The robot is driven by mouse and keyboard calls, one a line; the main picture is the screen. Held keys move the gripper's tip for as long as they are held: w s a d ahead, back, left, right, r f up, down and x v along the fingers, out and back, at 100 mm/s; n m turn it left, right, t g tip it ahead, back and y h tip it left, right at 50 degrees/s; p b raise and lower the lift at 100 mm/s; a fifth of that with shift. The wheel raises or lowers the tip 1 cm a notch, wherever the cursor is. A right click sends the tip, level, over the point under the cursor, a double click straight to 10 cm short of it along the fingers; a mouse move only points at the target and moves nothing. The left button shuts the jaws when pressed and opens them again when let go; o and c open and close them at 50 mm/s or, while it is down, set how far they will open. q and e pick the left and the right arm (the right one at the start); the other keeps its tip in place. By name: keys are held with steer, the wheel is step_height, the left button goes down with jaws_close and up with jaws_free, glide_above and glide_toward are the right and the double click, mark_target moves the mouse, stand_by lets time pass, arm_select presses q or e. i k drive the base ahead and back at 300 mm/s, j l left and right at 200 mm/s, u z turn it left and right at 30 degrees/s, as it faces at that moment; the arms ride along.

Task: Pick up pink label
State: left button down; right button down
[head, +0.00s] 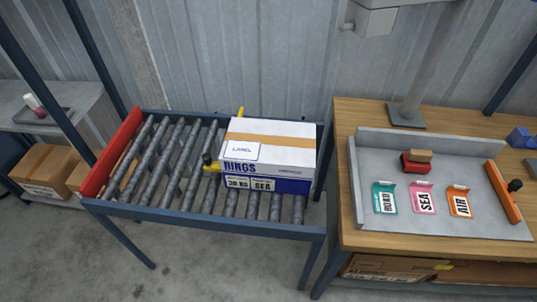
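The pink label (422,197), marked SEA, lies on the grey tray (375,222) on the wooden bench at the right. It sits between a green label (384,198) marked ROAD and an orange label (459,201) marked AIR. A white and blue box (268,154) marked RINGS and SEA stands on the roller conveyor, with an outlined LABEL area on its top. Neither of my grippers is in view.
The roller conveyor (165,160) has free rollers left of the box. A red block with a brown top (417,162) sits behind the labels. An orange bar with a black knob (503,191) is at the tray's right. A post base (406,117) stands behind the tray.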

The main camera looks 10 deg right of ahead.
mark_target(420, 190)
steer(key=z, duration=1.6)
steer(key=l+u, duration=0.25)
steer(key=u, duration=0.15)
steer(key=k+l+u, duration=0.1)
steer(key=u, duration=0.3)
steer(key=k+l+u, duration=0.15)
steer(key=l+u, duration=0.25)
steer(key=k+u, duration=0.1)
steer(key=u, duration=0.3)
steer(key=k+l, duration=0.15)
steer(key=i+l, duration=0.25)
steer(key=i, duration=0.15)
